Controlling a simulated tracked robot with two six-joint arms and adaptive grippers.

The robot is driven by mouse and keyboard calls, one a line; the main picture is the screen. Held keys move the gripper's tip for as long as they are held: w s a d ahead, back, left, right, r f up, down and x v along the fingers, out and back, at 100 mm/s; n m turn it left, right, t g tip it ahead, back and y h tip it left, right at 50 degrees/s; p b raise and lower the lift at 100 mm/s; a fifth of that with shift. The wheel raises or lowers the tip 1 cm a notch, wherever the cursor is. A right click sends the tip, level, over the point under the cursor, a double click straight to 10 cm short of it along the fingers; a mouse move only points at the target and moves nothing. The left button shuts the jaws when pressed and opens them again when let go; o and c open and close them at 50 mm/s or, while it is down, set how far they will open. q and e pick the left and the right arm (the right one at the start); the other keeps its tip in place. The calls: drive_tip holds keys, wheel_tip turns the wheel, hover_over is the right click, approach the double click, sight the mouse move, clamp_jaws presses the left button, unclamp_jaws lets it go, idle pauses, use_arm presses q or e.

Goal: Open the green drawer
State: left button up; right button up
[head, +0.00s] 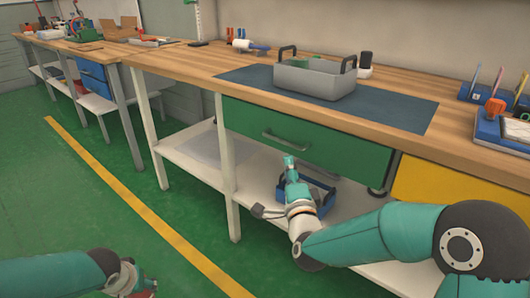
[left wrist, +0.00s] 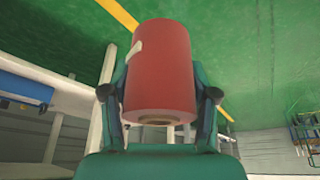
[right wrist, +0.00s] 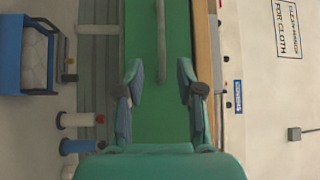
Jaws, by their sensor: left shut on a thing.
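The green drawer (head: 320,148) is under the wooden benchtop, its front looking flush and shut. Its grey bar handle (head: 272,137) is on the front. My right gripper (head: 289,162) is just below the handle in the head view. In the right wrist view it is open (right wrist: 160,78), with the green front (right wrist: 143,20) ahead and the handle bar (right wrist: 160,35) lined up between the fingers. Contact cannot be told. My left gripper (head: 145,288) is at the lower left, shut on a red roll (left wrist: 158,70) away from the bench.
A grey caddy (head: 310,82) stands on the dark mat (head: 408,112) above the drawer. A yellow drawer (head: 435,184) is to the right. A blue bin (head: 326,196) is on the lower shelf (head: 260,186), behind my right arm. Open green floor (head: 60,190) lies left.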

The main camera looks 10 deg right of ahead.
sight(282, 142)
drive_tip(key=w, duration=0.3)
drive_tip(key=w+d+r, duration=0.1)
drive_tip(key=w, duration=0.7)
drive_tip(key=shift+w+d+r, duration=0.15)
drive_tip(key=shift+w+r, duration=0.1)
clamp_jaws()
drive_tip(key=shift+d, duration=0.1)
